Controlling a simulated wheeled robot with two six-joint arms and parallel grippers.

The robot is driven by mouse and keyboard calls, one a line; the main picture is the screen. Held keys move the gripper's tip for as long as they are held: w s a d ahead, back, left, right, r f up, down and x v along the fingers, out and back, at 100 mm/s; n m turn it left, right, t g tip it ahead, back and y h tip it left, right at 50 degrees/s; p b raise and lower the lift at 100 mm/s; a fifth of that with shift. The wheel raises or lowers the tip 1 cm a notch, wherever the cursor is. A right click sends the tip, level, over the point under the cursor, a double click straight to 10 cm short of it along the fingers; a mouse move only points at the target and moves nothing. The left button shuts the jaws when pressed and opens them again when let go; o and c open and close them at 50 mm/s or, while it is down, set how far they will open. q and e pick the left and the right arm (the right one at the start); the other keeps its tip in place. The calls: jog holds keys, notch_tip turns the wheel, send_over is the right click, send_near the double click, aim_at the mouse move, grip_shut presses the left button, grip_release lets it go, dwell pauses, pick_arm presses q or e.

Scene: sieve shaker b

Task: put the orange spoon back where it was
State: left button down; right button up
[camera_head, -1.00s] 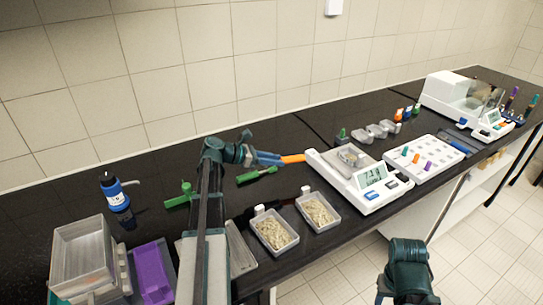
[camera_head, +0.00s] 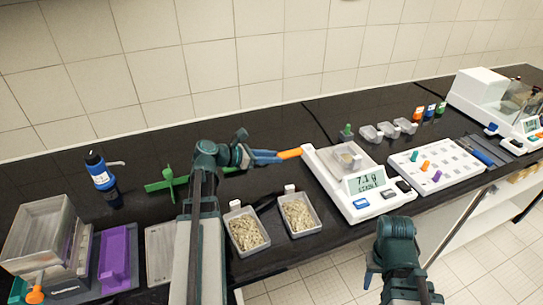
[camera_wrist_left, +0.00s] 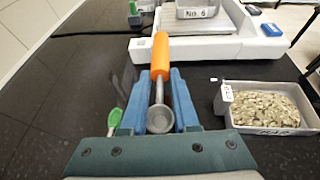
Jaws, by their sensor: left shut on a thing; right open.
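The orange spoon is held in my left gripper (camera_wrist_left: 162,74), whose blue fingers are shut on it. Its orange handle (camera_wrist_left: 161,55) points forward, and its metal bowl (camera_wrist_left: 160,120) lies back between the fingers. In the head view, the orange handle (camera_head: 289,153) sticks out beyond my left gripper (camera_head: 270,156), just left of the white balance (camera_head: 335,185). I cannot tell whether it touches the balance. A green stand-like piece (camera_head: 168,181) lies on the bench left of my left arm. My right gripper (camera_head: 371,276) is open at the bench's front; its fingers are barely visible.
Two trays of grain-like material, left (camera_head: 248,233) and right (camera_head: 300,216), stand below the left gripper. A small cup (camera_head: 347,154) sits on the balance, which reads about 7.1. A white rack (camera_head: 437,166) is to its right. A blue bottle (camera_head: 101,175) and purple tray (camera_head: 115,259) are left.

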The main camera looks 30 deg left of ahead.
aim_at(272, 180)
pick_arm(q)
jog(key=shift+f, duration=0.1)
notch_tip(272, 180, down, 7)
jog(key=b, duration=0.6)
jog(key=shift+r+b, duration=0.2)
jog(key=shift+b, duration=0.2)
jog(key=shift+f+b, duration=0.65)
jog(key=c, duration=0.6)
grip_release()
jog(key=p+v, duration=0.5)
jog(key=v, duration=0.7)
jog(key=shift+s+a+r, duration=0.3)
jog(key=shift+s+a, duration=0.25)
jog(key=shift+s, duration=0.15)
